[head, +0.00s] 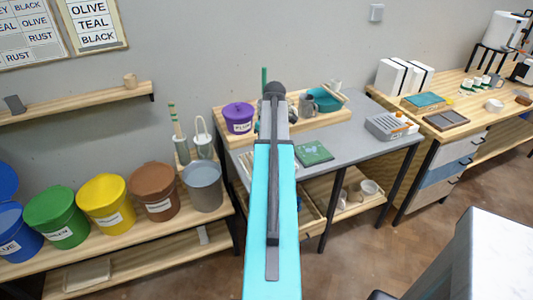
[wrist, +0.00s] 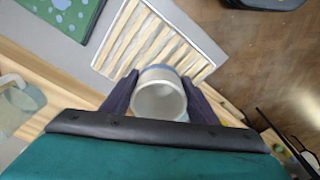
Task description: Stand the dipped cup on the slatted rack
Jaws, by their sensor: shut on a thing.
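In the wrist view my gripper (wrist: 159,79) is shut on a pale cup (wrist: 160,101), one dark finger on each side. The cup's open mouth faces the camera, and a blue band shows along its far side. The slatted rack (wrist: 130,48), pale wooden slats in a grey surround, lies beyond and below the cup. The cup overlaps the rack's near end in this view. I cannot tell the gap between them. In the head view my arm hides the gripper and cup. A small slatted piece, likely the rack (head: 244,168), shows left of the arm.
A green speckled board (head: 314,153) lies on the grey table, close to the rack, and also shows in the wrist view (wrist: 62,12). A purple bucket (head: 239,117) and teal bowl (head: 327,102) stand behind.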

